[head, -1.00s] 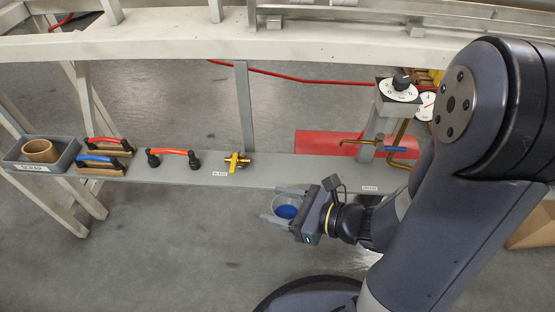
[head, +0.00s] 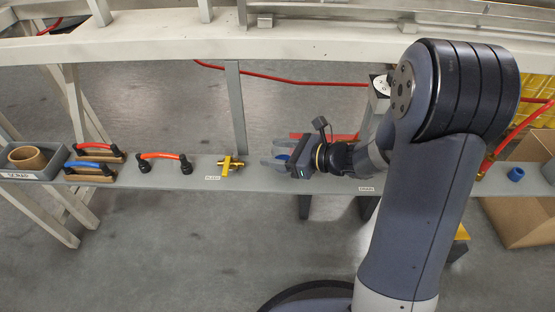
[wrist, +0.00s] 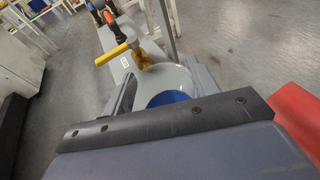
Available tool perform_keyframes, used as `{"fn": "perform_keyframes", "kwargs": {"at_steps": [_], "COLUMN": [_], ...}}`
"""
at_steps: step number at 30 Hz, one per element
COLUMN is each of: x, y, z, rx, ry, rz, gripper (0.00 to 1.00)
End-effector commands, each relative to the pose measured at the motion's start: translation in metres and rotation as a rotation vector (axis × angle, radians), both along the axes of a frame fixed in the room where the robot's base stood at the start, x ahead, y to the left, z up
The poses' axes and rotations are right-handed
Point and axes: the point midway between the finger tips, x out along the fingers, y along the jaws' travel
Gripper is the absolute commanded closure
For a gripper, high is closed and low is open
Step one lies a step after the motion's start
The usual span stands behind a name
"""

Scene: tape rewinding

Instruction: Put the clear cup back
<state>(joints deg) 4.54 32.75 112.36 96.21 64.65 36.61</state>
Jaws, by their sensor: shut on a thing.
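My gripper (head: 280,162) is shut on the clear cup, over the shelf between the brass valve and the right label in the head view. The clear cup (wrist: 182,78) shows between the fingers in the wrist view, with something blue (wrist: 168,99) inside it. In the head view the gripper hides most of the cup, and only a bit of the blue (head: 284,157) shows. I cannot tell whether the cup touches the shelf.
The grey shelf (head: 205,177) carries a brass valve (head: 230,165), a red-handled tool (head: 163,157), a blue-handled tool (head: 90,170) and a scrap tray (head: 50,171) with a brown ring (head: 27,157). A small blue ring (head: 516,174) lies at the right. A red hose (head: 290,81) runs behind.

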Motion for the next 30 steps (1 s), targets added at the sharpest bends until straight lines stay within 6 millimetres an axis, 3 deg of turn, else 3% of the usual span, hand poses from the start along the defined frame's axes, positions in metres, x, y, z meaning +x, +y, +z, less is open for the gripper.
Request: {"fn": "perform_keyframes", "kwargs": {"at_steps": [1,3,15,16,23,30], "x": [0.000,0.000,-0.001,-0.001,-0.001,-0.001], "y": [0.000,0.000,0.000,0.000,0.000,0.000], "z": [-0.013,-0.022,-0.026,-0.025,-0.024,-0.024], "rx": [0.001,0.001,0.000,0.000,0.000,0.000], "ry": [0.003,0.002,0.000,0.000,0.000,0.000], "rz": [0.000,0.000,0.000,0.000,0.000,0.000], "gripper": [0.71,0.71,0.71,0.42,0.23,0.22]}}
